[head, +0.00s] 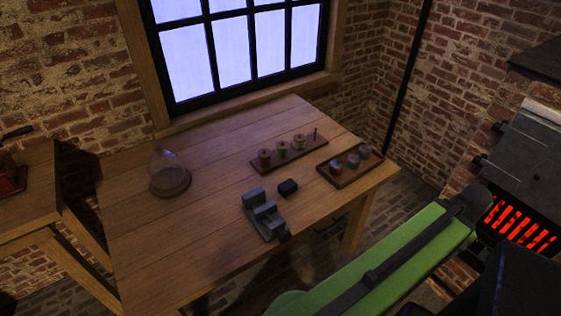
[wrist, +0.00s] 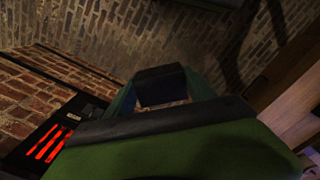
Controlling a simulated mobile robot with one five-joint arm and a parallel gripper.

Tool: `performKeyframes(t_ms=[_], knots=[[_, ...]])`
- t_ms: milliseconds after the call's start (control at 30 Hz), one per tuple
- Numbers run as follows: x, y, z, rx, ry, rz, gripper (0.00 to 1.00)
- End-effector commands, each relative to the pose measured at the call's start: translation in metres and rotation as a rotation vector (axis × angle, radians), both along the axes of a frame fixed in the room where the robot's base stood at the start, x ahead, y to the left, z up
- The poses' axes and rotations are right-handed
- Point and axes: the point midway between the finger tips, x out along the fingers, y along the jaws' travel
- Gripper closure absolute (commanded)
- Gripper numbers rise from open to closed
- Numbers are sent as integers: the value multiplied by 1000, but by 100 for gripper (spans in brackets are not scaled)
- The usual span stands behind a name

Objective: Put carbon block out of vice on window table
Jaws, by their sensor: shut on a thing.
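My gripper (wrist: 162,92) shows in the wrist view, with blue-green fingers on both sides of a dark block (wrist: 162,82). It is shut on this block, which is held in the air with brick floor beyond it. I cannot tell for sure whether it is carbon. My gripper cannot be made out in the head view. The window table (head: 150,235) carries a grey vice (head: 262,213) near its front edge; I see nothing clearly clamped in it. A small black block (head: 288,188) sits on the table beside the vice, apart from it.
A glass dome (head: 168,172) stands at the table's left. Two trays with jars, a longer one (head: 262,167) and a shorter one (head: 333,182), lie at right. A stove with a glowing grate (head: 520,224) is far right. The table's middle left is clear.

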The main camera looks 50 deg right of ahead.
Motion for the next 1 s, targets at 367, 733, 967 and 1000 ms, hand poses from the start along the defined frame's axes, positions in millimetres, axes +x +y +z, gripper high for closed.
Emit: performKeyframes(t_ms=[367, 733, 967, 1000], knots=[[96, -25, 4, 5, -2, 216, 87], [313, -18, 12, 1, -2, 697, 87], [368, -1, 13, -1, -1, 825, 87], [370, 0, 13, -1, -1, 829, 87]])
